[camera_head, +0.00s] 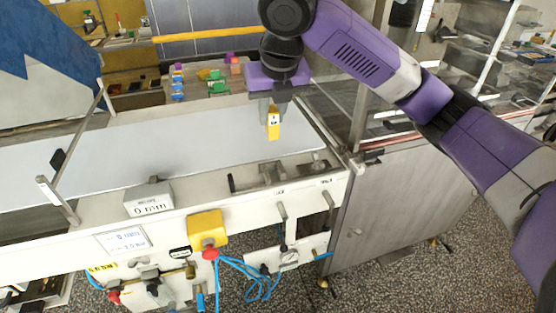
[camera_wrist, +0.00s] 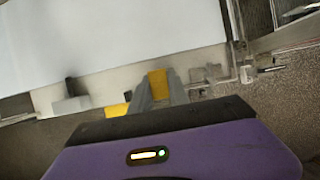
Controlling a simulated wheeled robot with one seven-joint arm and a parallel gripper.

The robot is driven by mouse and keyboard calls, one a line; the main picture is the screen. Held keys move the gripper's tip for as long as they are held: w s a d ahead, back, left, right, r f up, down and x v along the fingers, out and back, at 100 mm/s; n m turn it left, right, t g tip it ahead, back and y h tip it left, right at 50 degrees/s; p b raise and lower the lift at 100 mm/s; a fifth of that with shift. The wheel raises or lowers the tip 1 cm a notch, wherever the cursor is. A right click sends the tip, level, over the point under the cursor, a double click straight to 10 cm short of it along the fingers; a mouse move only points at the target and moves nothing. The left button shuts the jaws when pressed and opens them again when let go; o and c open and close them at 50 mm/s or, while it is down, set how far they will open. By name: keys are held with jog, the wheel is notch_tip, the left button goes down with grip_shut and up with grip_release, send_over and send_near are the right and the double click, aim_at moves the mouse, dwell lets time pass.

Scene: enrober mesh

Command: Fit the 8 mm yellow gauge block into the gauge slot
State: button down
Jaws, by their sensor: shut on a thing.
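My gripper (camera_head: 269,106) is shut on the yellow gauge block (camera_head: 273,124), which hangs below the fingers above the pale belt surface near its right end. The block bears a small dark mark on a white patch. In the wrist view, the yellow block (camera_wrist: 158,84) shows between the grey fingers. A metal fixture (camera_head: 272,175) with brackets and a dark handle sits on the white front rail, below and in front of the block. I cannot tell which part of it is the gauge slot.
A yellow box (camera_head: 207,229) with a red button is on the front face. Coloured blocks (camera_head: 216,82) stand behind the belt. A metal frame (camera_head: 80,150) rises at left. The pale belt (camera_head: 180,150) is clear.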

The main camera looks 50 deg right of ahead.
notch_tip(320, 180, down, 12)
jog(key=shift+f, duration=0.25)
dwell(0.3)
jog(key=shift+f, duration=0.1)
jog(key=shift+f, duration=0.15)
jog(key=c, duration=1.3)
grip_release()
jog(key=shift+o, duration=0.2)
jog(key=shift+r, duration=0.4)
jog(key=v, duration=1.1)
jog(key=shift+s+a+r, duration=0.2)
jog(key=shift+s+r, duration=0.05)
jog(key=shift+r, duration=0.05)
